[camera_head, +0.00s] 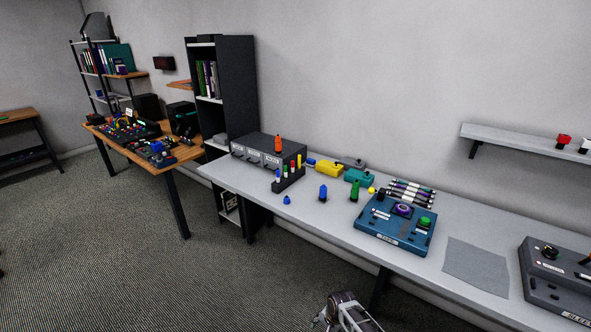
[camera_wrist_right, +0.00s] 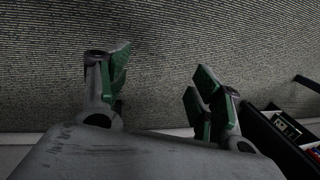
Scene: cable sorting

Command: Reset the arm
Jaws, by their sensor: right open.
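My right gripper (camera_wrist_right: 158,85) shows in the right wrist view with its green-padded fingers spread apart and nothing between them. My left gripper cannot be made out in either view.
The table bears a blue box with a green knob (camera_head: 395,221), a grey mat (camera_head: 477,266), a dark control box (camera_head: 557,280), cables (camera_head: 410,190) and connectors. A wooden desk (camera_head: 160,157) stands at the left. In the right wrist view a black-edged object (camera_wrist_right: 280,140) is close at right.

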